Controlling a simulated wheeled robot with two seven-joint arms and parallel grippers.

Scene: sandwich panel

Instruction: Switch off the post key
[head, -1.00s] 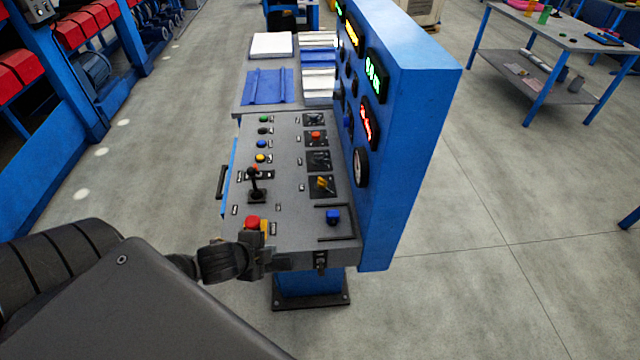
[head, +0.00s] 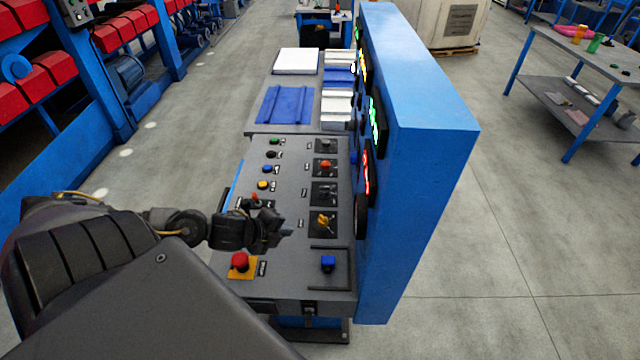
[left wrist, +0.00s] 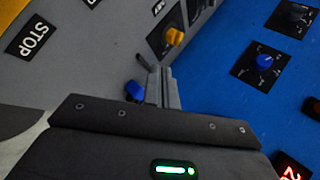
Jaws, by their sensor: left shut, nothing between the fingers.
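The sloped grey control panel (head: 290,276) carries several buttons and switches. A yellow key-like switch (head: 323,222) sits on a black plate in its right column; it also shows as a yellow knob (left wrist: 174,37) in the left wrist view. I cannot read a label naming it the post key. My left gripper (head: 284,236) is shut and empty, above the panel, to the left of and slightly nearer than the yellow switch. In the left wrist view its closed fingertips (left wrist: 160,74) point toward the yellow knob, with a visible gap. My right gripper is out of view.
A blue button (head: 327,263) inside a dark rail is near the fingers. A red mushroom button (head: 240,262) on a yellow base is at the near left. A joystick is partly hidden behind my gripper. The tall blue display housing (head: 425,180) bounds the panel's right side.

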